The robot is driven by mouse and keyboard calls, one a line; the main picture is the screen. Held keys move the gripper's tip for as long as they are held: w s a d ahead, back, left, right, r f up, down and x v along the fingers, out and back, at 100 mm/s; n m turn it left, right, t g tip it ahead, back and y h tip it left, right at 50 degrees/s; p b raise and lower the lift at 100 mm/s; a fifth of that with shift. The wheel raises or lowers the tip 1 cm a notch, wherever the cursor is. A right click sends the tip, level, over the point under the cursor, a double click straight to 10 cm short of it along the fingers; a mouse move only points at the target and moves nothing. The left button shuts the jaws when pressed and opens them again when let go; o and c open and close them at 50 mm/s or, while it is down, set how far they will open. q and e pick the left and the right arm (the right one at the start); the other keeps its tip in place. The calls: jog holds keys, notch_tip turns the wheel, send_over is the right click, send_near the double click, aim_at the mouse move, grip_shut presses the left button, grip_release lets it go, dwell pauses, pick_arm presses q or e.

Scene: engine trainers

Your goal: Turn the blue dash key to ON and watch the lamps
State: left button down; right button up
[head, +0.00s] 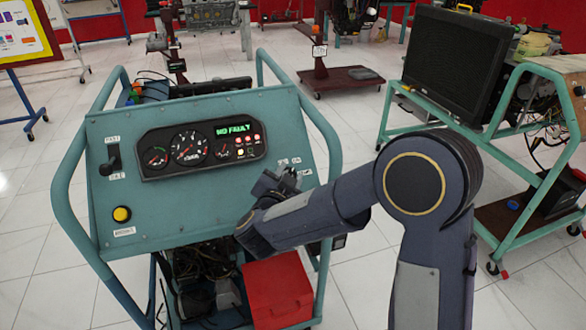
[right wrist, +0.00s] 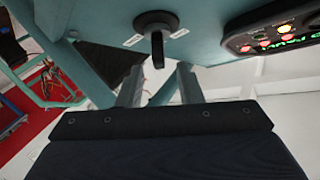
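The blue-green dash panel (head: 200,205) stands in the left half of the head view. Its gauge cluster (head: 205,148) shows a green "NO FAULT" display and several lit red and yellow lamps (head: 245,145). The key (right wrist: 157,35), black on a round base, is on the panel in the right wrist view, with a small white label on each side. In the head view my gripper hides it. My right gripper (head: 278,182) is at the panel's right side. Its two fingers (right wrist: 160,72) are apart, with the key's tip between their ends; contact cannot be told. My left gripper is out of view.
The panel also has a black lever switch (head: 112,160) and a yellow button (head: 121,214) at left. A tubular frame (head: 325,130) edges it. A red box (head: 278,290) sits below.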

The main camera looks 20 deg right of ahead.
jog(key=shift+v, duration=1.45)
jog(key=s+d+r+n+y+p, duration=0.2)
jog(key=s+r+n+y+p, duration=0.5)
jog(key=r+y, duration=0.5)
jog(key=s+d+f+n+g+p, duration=0.1)
jog(key=s+d+f+g, duration=0.1)
jog(key=s, duration=0.9)
jog(key=s+d+f+n+g+p, duration=0.2)
jog(key=s+g, duration=0.4)
jog(key=s, duration=0.6)
jog(key=shift+f+g, duration=0.3)
jog(key=shift+f, duration=0.6)
